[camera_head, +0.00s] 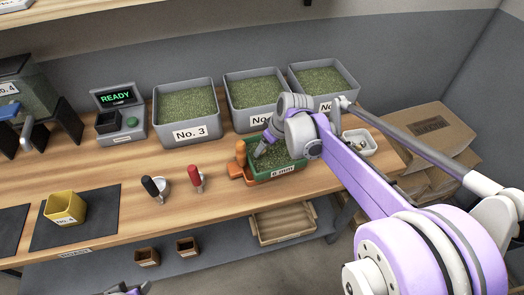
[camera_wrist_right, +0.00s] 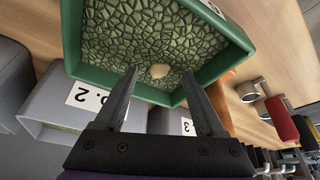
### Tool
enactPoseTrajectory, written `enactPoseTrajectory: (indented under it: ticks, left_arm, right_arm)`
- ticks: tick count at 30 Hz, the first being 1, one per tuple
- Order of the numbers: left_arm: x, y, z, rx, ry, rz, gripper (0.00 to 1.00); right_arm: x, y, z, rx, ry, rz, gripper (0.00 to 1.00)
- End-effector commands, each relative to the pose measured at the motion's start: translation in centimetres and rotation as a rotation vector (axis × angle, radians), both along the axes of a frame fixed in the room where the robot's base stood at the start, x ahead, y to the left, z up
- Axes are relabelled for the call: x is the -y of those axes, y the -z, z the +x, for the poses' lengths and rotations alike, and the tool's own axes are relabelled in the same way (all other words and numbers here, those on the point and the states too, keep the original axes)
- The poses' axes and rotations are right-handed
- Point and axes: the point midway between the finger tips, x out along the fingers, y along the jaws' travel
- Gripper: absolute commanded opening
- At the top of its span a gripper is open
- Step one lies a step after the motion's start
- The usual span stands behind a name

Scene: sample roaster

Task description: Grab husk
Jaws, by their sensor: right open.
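The husk (camera_wrist_right: 159,71) is a small pale tan piece lying on the green beans in a green-rimmed tray (camera_wrist_right: 215,62). In the head view this tray (camera_head: 290,171) sits near the table's front edge, partly hidden by my right arm; I cannot make out the husk there. My right gripper (camera_wrist_right: 160,74) is open, its two dark fingers pointing at the beans with the husk between the tips in the picture. Whether the tips touch the beans is unclear. A bit of what seems my left gripper (camera_head: 128,290) shows at the bottom edge; its fingers cannot be made out.
Grey bins of green beans, one labelled No. 3 (camera_head: 188,112), stand behind the tray. An orange object (camera_head: 241,160) is at its left side, a small white dish (camera_head: 359,143) to its right. Black-handled (camera_head: 152,187) and red-handled (camera_head: 194,178) tools and a yellow cup (camera_head: 65,208) are left.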

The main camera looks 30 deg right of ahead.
Motion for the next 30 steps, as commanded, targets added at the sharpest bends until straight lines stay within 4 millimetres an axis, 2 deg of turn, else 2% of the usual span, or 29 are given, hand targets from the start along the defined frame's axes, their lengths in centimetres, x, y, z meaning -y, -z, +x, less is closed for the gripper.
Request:
enactPoseTrajectory:
  ticks: [4, 12, 24, 30]
  left_arm:
    - [0.0, 0.17, -0.04, -0.001, 0.0, 0.0, 0.5]
    - [0.0, 0.15, -0.04, -0.001, 0.0, 0.0, 0.5]
    - [0.0, 0.15, -0.04, -0.001, 0.0, 0.0, 0.5]
    - [0.0, 0.15, -0.04, -0.001, 0.0, 0.0, 0.5]
  right_arm:
    - [-0.2, 1.46, 0.64, 0.0, -0.001, 0.0, 0.72]
    - [-0.22, 1.62, 0.7, 0.0, -0.001, 0.0, 0.7]
    - [-0.2, 1.6, 0.68, 0.0, -0.001, 0.0, 0.0]
    - [-0.21, 1.6, 0.68, 0.0, -0.001, 0.0, 0.0]
